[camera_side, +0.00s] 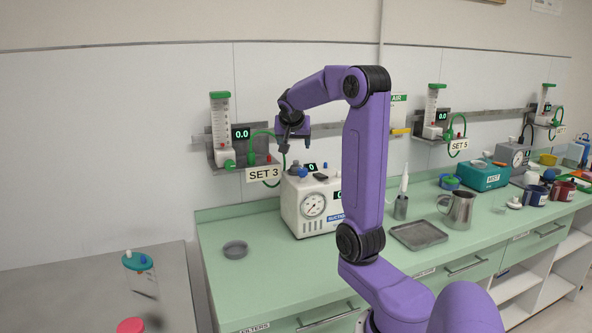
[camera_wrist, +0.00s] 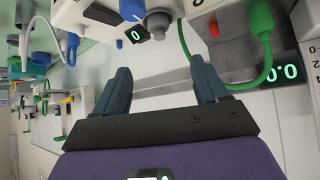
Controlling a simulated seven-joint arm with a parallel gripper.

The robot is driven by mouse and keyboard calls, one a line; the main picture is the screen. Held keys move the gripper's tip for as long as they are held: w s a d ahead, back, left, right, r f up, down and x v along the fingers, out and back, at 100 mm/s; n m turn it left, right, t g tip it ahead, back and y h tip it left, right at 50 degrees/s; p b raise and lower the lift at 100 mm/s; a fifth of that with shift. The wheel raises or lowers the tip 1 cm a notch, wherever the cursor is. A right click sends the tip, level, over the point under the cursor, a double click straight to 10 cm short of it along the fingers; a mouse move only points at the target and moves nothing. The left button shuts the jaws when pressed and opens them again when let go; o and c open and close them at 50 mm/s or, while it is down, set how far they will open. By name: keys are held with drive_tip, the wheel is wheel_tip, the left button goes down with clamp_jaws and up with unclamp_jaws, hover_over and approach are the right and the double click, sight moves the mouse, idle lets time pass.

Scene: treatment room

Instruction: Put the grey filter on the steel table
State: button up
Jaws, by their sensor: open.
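The steel table (camera_side: 70,290) is the grey surface at the left in the side view. No grey filter can be picked out for certain. A shallow round grey piece (camera_side: 235,249) lies on the green counter above a drawer marked FILTERS; I cannot tell if it is a filter or a dish. A grey rounded piece (camera_side: 294,169) sits on top of the white suction unit (camera_side: 313,205). My gripper (camera_side: 290,148) is open above the suction unit, apart from it. In the wrist view the fingers (camera_wrist: 162,82) are spread with nothing between them.
A teal-lidded jar (camera_side: 138,268) and a red lid (camera_side: 130,325) are on the steel table. The SET 3 wall bracket (camera_side: 240,155) with green tubing is close to my gripper. A steel tray (camera_side: 418,234) and jug (camera_side: 457,209) stand right on the counter.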

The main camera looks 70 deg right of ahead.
approach(296, 162)
drive_tip(key=x, duration=0.4)
drive_tip(key=shift+w+d+r, duration=0.15)
drive_tip(key=shift+d+r, duration=0.05)
drive_tip(key=shift+d, duration=0.05)
drive_tip(key=shift+x, duration=2.7)
drive_tip(key=shift+a+f, duration=0.15)
drive_tip(key=c, duration=1.2)
